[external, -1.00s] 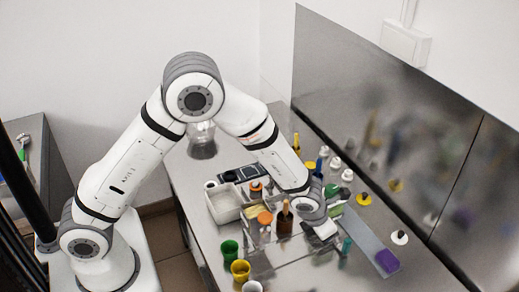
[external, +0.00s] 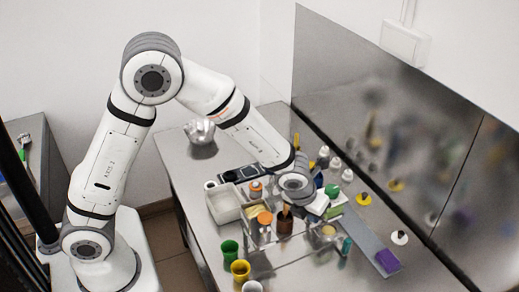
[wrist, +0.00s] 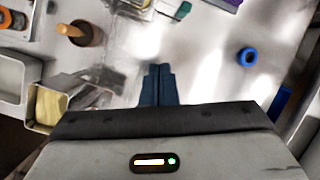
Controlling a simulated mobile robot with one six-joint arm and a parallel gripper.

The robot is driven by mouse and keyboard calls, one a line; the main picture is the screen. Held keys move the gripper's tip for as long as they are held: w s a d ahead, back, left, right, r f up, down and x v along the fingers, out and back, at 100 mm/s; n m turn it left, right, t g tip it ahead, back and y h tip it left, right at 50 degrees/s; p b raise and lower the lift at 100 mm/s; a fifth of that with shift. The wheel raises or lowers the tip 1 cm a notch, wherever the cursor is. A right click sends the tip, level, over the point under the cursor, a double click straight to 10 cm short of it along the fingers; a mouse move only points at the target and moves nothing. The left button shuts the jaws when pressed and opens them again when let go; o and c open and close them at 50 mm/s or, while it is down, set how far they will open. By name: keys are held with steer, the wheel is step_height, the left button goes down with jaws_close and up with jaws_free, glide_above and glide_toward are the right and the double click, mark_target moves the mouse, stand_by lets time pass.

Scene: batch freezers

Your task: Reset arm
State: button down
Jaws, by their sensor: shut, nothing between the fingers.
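My gripper (wrist: 158,72) shows in the wrist view with its two dark blue fingers together and nothing between them. It points down over the metal worktop (wrist: 205,75), apart from the things around it. In the external view my arm reaches over the worktop from the left. The wrist end hangs above the crowded middle of the worktop, and the fingers are hard to make out there.
A brown pot with a wooden handle (wrist: 88,35) and a blue ring (wrist: 248,57) lie near my gripper. A white bin (external: 222,207), green cup (external: 229,249) and yellow cup (external: 240,269) stand nearby. A steel panel (external: 370,110) rises behind.

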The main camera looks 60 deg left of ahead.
steer(key=s+a+r+n+b, duration=0.1)
steer(key=s+a+r+n, duration=0.2)
steer(key=s+r+n, duration=0.4)
steer(key=s+a+r+n+b, duration=0.1)
steer(key=s+a+r+n, duration=0.4)
steer(key=n, duration=0.4)
steer(key=s+r+n+g+b, duration=0.1)
steer(key=s+n+b, duration=0.1)
steer(key=s+n, duration=1.3)
steer(key=shift+s+r+b, duration=0.2)
steer(key=shift+s+b, duration=0.1)
steer(key=shift+s, duration=0.6)
steer(key=c, duration=2.2)
jaws_free()
